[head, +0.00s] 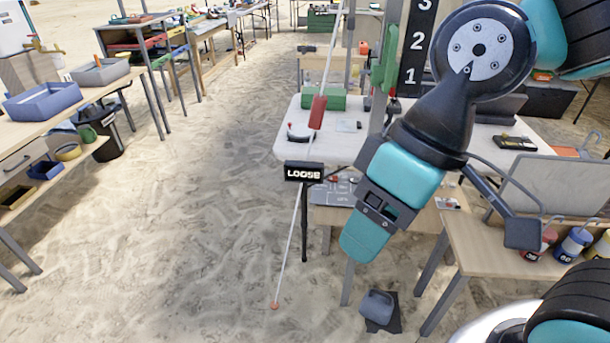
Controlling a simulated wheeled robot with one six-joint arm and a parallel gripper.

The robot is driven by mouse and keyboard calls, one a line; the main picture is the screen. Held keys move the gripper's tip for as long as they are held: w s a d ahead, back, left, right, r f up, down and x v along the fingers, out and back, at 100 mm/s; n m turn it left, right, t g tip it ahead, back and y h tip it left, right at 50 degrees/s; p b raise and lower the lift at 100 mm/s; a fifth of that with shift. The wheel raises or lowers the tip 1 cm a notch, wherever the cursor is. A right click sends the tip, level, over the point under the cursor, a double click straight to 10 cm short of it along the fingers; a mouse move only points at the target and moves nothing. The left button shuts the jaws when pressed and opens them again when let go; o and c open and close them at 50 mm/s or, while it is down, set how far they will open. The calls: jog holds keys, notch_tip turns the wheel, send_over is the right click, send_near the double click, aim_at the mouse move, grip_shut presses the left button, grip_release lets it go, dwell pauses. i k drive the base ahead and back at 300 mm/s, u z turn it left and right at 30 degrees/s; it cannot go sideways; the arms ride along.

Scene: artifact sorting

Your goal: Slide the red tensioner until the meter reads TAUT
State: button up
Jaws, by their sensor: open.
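The red tensioner (318,112) sits on a thin pale slanted line (291,242) that runs from the top of the head view down to an orange end near the sand. The meter (303,171) is a small black box beside the line, below the tensioner, and reads LOOSE. My teal and dark gripper (420,205) is to the right of and below the tensioner, apart from it in the picture. One dark finger is spread out to the right. The other is hard to make out. The gripper is open, and I see nothing held in it.
A white table (285,150) with a green box (323,99) stands behind the line. A black board numbered 1 to 3 (413,50) is behind my arm. A wooden table (470,255) with jars is at the right. Open sand lies left of the line.

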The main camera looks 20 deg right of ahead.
aim_at(318, 109)
jog(key=k, duration=0.5)
jog(key=u, duration=2)
jog(key=i, duration=1.1)
jog(key=z, duration=2.3)
jog(key=i, duration=0.35)
jog(key=u, duration=0.05)
